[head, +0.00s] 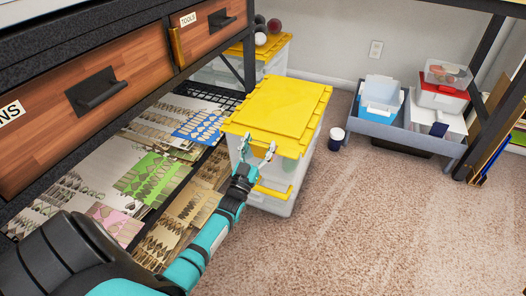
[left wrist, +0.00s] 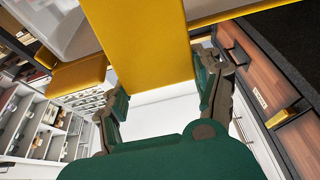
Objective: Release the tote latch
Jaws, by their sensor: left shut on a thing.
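The tote (head: 302,168) has a clear body and a yellow lid (head: 283,103), and stands on the carpet beside the workbench. The lid lies on top of the tote. My left gripper (head: 258,147) is at the tote's near end, just under the lid's edge. In the left wrist view, a broad yellow piece, the tote latch (left wrist: 145,45), lies between the two fingers of the left gripper (left wrist: 162,84), which is shut on it. The fingers hide part of the latch in the head view. My right gripper is not in view.
Wooden drawers (head: 107,75) and a low shelf with patterned sheets (head: 150,175) stand on the left. A second yellow-lidded tote (head: 276,46) is behind. A small dark jar (head: 336,140) and a grey-blue bin (head: 430,140) are to the right. Carpet at the lower right is clear.

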